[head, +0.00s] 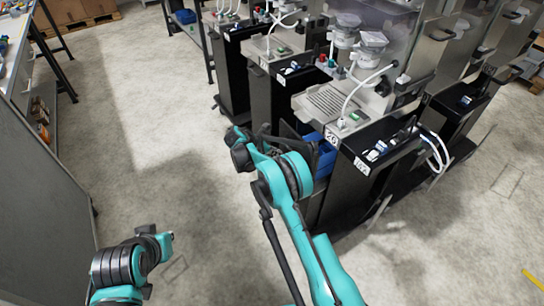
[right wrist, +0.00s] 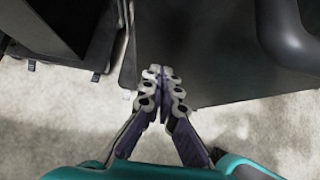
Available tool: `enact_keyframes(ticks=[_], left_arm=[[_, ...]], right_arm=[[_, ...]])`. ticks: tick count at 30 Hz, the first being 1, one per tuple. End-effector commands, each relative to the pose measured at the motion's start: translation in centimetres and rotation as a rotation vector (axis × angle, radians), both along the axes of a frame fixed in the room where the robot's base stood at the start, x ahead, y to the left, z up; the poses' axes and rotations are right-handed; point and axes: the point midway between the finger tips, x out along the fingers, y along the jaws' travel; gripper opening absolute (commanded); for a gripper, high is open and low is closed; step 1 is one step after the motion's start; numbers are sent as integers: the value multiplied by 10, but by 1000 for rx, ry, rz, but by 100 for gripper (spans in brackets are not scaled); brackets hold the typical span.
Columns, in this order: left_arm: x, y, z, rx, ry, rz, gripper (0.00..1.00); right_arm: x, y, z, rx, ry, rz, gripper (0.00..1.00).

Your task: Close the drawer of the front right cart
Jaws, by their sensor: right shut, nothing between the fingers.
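The front right cart (head: 385,150) is black, with a light dispenser machine on top and a label on its front corner. A blue drawer or bin part (head: 325,160) shows at its left, beside and partly behind my right arm. How far the drawer stands out is hard to tell, as the arm covers much of it. In the right wrist view my right gripper (right wrist: 163,78) is shut and empty. Its fingertips overlap the lower left part of a dark flat panel (right wrist: 210,60); I cannot tell whether they touch. In the head view the arm largely hides the fingers.
More black carts (head: 272,100) with machines stand in a row to the back left. A grey cabinet (head: 40,190) stands at the left edge. The concrete floor (head: 150,130) between is clear. In the right wrist view a dark box-like body (right wrist: 65,30) is at upper left.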

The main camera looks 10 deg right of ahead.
Motion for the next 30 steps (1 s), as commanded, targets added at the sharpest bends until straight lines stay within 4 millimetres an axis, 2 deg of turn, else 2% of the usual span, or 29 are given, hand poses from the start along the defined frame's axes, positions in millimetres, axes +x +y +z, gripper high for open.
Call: enact_keyframes(ticks=[11,22,25,30], left_arm=[[0,0,0,0,0,0,0],[0,0,0,0,0,0,0],[0,0,0,0,0,0,0],[0,0,0,0,0,0,0]], right_arm=[[2,-5,0,0,0,-1,0],[30,-83,0,0,-1,-4,0],[34,-93,0,0,-1,-1,0],[35,-97,1,-2,-1,1,0]])
